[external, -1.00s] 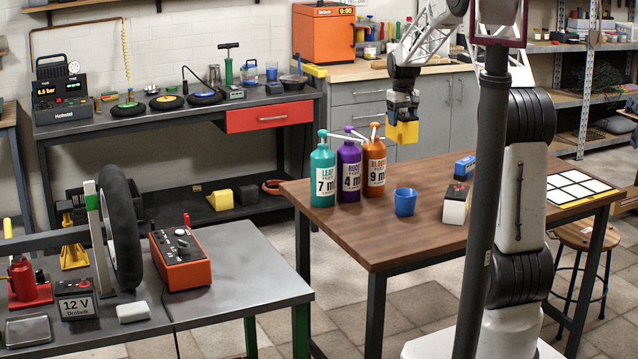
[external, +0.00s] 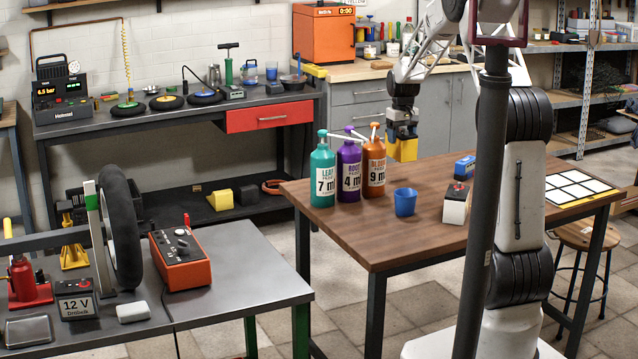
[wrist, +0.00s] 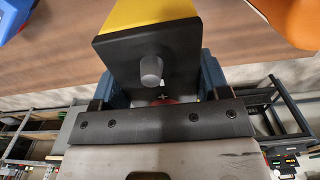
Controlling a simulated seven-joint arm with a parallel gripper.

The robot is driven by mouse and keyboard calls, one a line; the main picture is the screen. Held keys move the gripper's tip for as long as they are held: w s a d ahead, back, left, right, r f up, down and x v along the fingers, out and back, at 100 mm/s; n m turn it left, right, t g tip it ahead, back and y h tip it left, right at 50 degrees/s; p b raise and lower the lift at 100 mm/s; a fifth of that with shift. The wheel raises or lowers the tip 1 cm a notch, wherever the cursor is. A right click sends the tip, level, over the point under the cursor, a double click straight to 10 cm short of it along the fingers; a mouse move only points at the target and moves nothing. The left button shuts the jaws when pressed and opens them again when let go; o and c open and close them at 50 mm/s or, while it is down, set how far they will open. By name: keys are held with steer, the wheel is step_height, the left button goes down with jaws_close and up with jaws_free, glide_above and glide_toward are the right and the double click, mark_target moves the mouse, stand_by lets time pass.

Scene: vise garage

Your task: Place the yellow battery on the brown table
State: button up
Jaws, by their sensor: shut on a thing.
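The yellow battery (external: 403,149) is held in my gripper (external: 403,132), which is shut on it. In the external view it hangs near the back edge of the brown table (external: 450,237), just right of the orange bottle; whether it touches the top I cannot tell. In the wrist view the battery (wrist: 150,60) shows its dark end with a grey round terminal toward the camera, between the blue-grey fingers (wrist: 160,85). The brown tabletop fills the area behind it there.
Teal (external: 322,172), purple (external: 348,172) and orange (external: 374,175) pump bottles stand at the table's left back corner. A blue cup (external: 405,202), a white battery (external: 456,203) and a blue block (external: 464,167) are on it. A white-squared panel (external: 578,188) lies right. The front middle is clear.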

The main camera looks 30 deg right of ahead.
mark_target(402, 132)
steer(key=shift+f, duration=1.75)
steer(key=shift+f, duration=2.45)
steer(key=shift+f, duration=0.15)
steer(key=o, duration=1.6)
steer(key=shift+f, duration=0.1)
step_height(402, 132, up, 12)
steer(key=shift+r, duration=0.2)
